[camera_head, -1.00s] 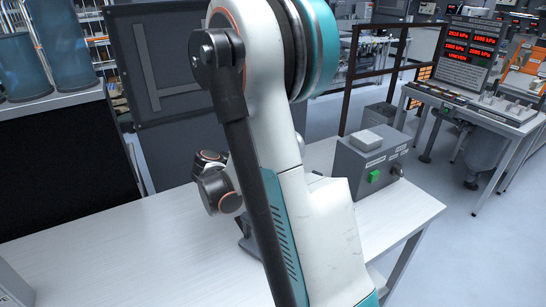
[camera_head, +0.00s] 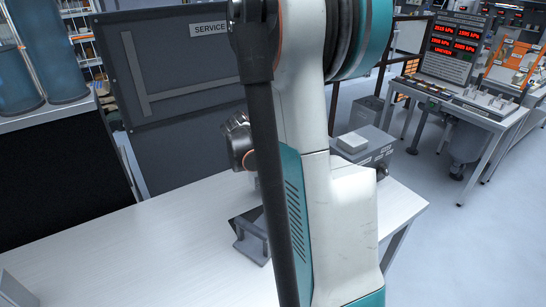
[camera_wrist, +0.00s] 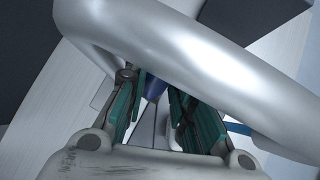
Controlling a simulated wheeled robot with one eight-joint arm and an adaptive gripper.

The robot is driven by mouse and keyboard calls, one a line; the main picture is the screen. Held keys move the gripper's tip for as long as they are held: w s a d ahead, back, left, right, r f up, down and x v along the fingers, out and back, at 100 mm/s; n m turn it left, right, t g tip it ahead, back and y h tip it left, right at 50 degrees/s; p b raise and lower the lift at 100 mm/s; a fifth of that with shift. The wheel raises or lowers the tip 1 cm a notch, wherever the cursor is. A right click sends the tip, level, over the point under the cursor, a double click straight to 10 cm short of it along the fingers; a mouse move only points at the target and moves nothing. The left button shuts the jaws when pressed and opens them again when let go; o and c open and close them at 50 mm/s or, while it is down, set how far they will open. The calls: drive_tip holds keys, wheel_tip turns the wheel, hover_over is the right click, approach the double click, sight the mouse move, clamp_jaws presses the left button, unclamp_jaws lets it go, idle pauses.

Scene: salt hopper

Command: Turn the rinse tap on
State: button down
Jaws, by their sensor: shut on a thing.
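In the wrist view, a thick silver pipe (camera_wrist: 190,62), which looks like the tap's spout, curves across the picture in front of my fingers. My gripper (camera_wrist: 155,92) has its two teal fingers on either side of a small dark blue part (camera_wrist: 154,88), which looks like the tap handle, and is shut on it. The pipe partly hides the fingertips and this part. In the head view, my white and teal arm covers the middle, and I cannot make out the tap or my gripper there.
A white worktable (camera_head: 150,250) has free surface at left. A dark grey bracket (camera_head: 250,238) stands on it beside my arm. A grey control box (camera_head: 372,150) is partly behind my arm. A dark panel marked SERVICE (camera_head: 180,70) stands behind the table.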

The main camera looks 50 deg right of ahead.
drive_tip(key=c, duration=1.3)
unclamp_jaws()
drive_tip(key=shift+c, duration=0.2)
drive_tip(key=v, duration=0.8)
